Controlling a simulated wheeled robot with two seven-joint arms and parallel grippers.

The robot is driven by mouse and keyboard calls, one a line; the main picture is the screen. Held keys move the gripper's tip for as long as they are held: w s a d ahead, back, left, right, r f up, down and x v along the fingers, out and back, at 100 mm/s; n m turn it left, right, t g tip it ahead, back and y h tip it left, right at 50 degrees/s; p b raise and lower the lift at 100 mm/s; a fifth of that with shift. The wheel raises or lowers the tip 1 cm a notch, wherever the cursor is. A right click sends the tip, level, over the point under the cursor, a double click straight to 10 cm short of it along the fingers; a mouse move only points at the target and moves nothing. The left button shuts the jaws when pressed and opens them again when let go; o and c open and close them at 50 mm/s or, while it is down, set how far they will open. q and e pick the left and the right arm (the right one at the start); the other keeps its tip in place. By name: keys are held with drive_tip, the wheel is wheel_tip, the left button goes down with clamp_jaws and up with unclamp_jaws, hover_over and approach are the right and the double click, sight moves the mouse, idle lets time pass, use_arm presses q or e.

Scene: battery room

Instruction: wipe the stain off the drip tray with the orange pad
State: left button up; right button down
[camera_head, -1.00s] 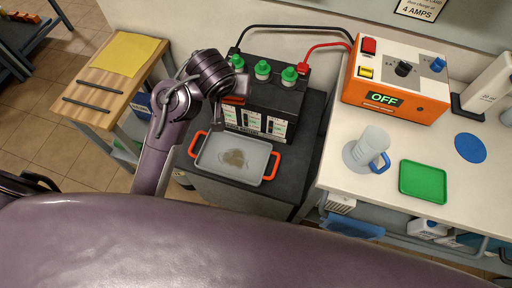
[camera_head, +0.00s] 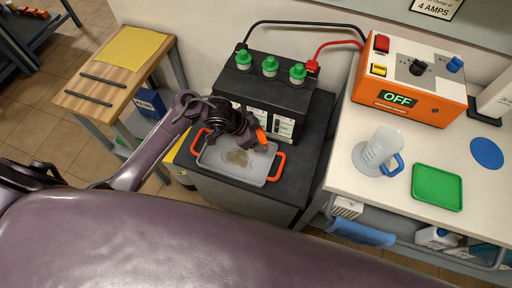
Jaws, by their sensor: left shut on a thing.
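The drip tray (camera_head: 208,160) is a shallow grey tray with orange handles, on a dark stand in front of the battery. A brownish stain (camera_head: 237,159) shows on the middle of its floor. My left gripper (camera_head: 256,138) is above the tray's far side, shut on the orange pad (camera_head: 261,136). Only part of the pad shows beside the fingers. I cannot tell whether it touches the tray. My right gripper is out of view.
The black battery (camera_head: 290,98) with green caps stands close behind the tray. The orange charger (camera_head: 415,98), reading OFF, a clear jug (camera_head: 381,147) and a green tray (camera_head: 437,187) are on the white bench at right. A wooden side table (camera_head: 122,82) stands at left.

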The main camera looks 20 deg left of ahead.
sight(243, 155)
use_arm(q)
drive_tip(key=s+f, duration=0.1)
drive_tip(key=s+f+m, duration=0.1)
drive_tip(key=f, duration=0.1)
drive_tip(key=shift+f+m+g+h+b, duration=0.15)
drive_tip(key=shift+m+g+h+b, duration=0.15)
drive_tip(key=shift+g, duration=0.1)
wheel_tip(243, 155, down, 6)
drive_tip(key=b, duration=0.6)
drive_tip(key=shift+d+b, duration=0.1)
drive_tip(key=shift+b, duration=0.3)
drive_tip(key=shift+f+b, duration=0.6)
drive_tip(key=shift+f, duration=0.25)
drive_tip(key=shift+a+r+p, duration=0.1)
drive_tip(key=shift+a+p, duration=0.2)
drive_tip(key=shift+a, duration=0.25)
drive_tip(key=shift+a+p, duration=0.35)
drive_tip(key=shift+a, duration=0.75)
drive_tip(key=shift+w+a+p, duration=0.1)
drive_tip(key=shift+a+p, duration=0.2)
drive_tip(key=shift+a, duration=1.65)
